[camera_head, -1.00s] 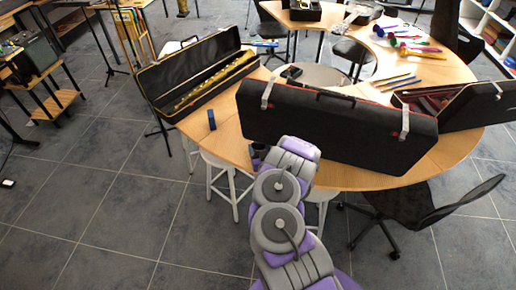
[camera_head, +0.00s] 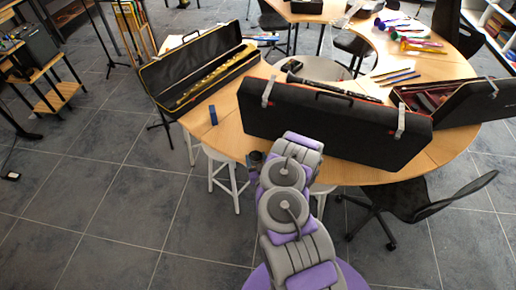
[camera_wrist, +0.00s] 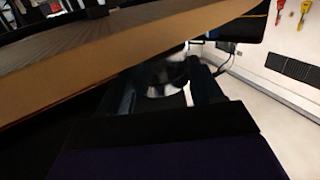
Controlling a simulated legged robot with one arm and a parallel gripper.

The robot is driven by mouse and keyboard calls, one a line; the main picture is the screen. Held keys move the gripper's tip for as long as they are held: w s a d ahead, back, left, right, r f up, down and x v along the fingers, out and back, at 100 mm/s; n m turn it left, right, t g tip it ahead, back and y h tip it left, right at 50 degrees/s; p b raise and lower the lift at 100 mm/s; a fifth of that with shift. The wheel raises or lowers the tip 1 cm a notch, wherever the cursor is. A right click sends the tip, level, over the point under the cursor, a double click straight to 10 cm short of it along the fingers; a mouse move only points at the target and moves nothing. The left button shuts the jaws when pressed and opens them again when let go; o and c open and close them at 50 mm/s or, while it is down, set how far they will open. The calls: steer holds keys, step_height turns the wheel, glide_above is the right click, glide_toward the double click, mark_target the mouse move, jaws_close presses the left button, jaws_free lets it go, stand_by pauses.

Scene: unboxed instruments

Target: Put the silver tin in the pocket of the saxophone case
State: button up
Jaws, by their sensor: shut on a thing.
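My gripper (camera_head: 255,160) is low at the near edge of the wooden table, in front of the large black case. In the wrist view, its dark fingers (camera_wrist: 168,85) are shut on a shiny, silvery thing (camera_wrist: 165,78), apparently the silver tin; it is blurred and partly hidden. A long open black case (camera_head: 165,78) lies on the table at left, with a gold saxophone-like instrument (camera_head: 213,78) inside. I cannot make out its pocket. The large black case (camera_head: 300,118) stands at the near edge, its dark side toward me, hiding most of its inside.
The wooden table (camera_head: 233,135) has a small blue block (camera_head: 213,116) between the cases. A red-lined open case (camera_head: 460,105) is at right. White stools, a black chair (camera_head: 410,205) and the table edge, close above my gripper in the wrist view, crowd the near side.

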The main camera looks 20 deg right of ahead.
steer(key=s+a+p, duration=0.2)
steer(key=s+a, duration=0.3)
steer(key=s, duration=0.2)
steer(key=shift+s, duration=0.25)
steer(key=w+a+r+n+y, duration=0.1)
steer(key=w+a+r, duration=0.1)
steer(key=w+r, duration=0.7)
steer(key=w+a+r+n+y, duration=0.1)
steer(key=w+a+r, duration=0.2)
steer(key=w+r, duration=0.65)
steer(key=w+a+r+y, duration=0.1)
steer(key=a+r, duration=0.1)
steer(key=r, duration=1.2)
steer(key=w+a+r, duration=0.1)
steer(key=a+r, duration=0.1)
steer(key=r, duration=1.2)
steer(key=s+f, duration=0.4)
steer(key=f, duration=0.3)
steer(key=s+f, duration=0.4)
steer(key=f, duration=0.4)
steer(key=shift+a+f, duration=0.2)
steer(key=shift+f, duration=0.1)
